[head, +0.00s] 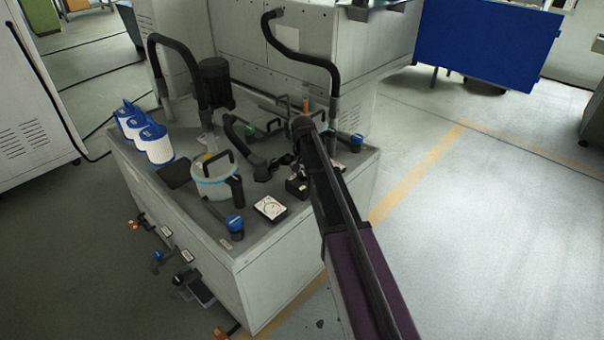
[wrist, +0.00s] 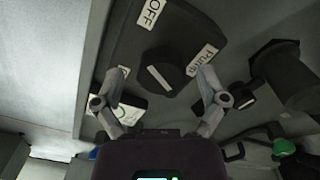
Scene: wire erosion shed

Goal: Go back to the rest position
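In the wrist view my gripper (wrist: 162,82) is open and empty. Its two grey fingers stand well apart, one on each side of a black rotary knob (wrist: 150,62) with a pale bar across it. Neither finger appears to touch the knob. The knob sits on a dark switch box (wrist: 128,32) with an "OFF" label (wrist: 152,12) and a "Pump" label (wrist: 202,60). In the head view my arm reaches over the grey cabinet (head: 285,275); my gripper is hard to make out there among dark fittings.
Open floor (head: 480,230) lies to the right.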

